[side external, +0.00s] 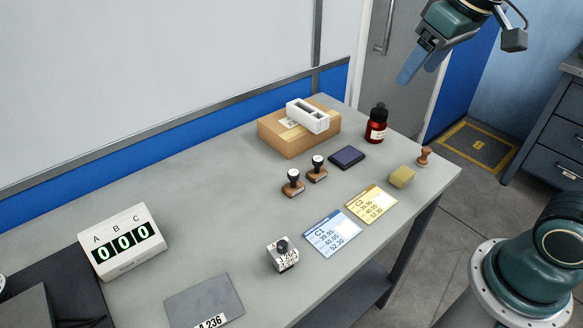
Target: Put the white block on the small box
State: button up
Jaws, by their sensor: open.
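The white block (315,123), with openings in its top, rests on the small brown cardboard box (284,140) at the back of the bench. It lies over the right part of the box top, near a label. My gripper (421,69) is open and empty, high at the upper right, well apart from the block and the box.
A red bottle with a black cap (376,126) and a dark pad (347,158) are near the box. Two stamps (293,186), a yellow block (402,177), a wooden stamp (424,156), cards (332,233) and a counter display (123,244) occupy the grey bench (215,195).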

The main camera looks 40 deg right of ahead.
jog(key=s+f+t, duration=0.1)
jog(key=s+f, duration=0.4)
jog(key=s, duration=0.6)
jog(key=shift+s+a, duration=0.2)
jog(key=shift+s, duration=0.2)
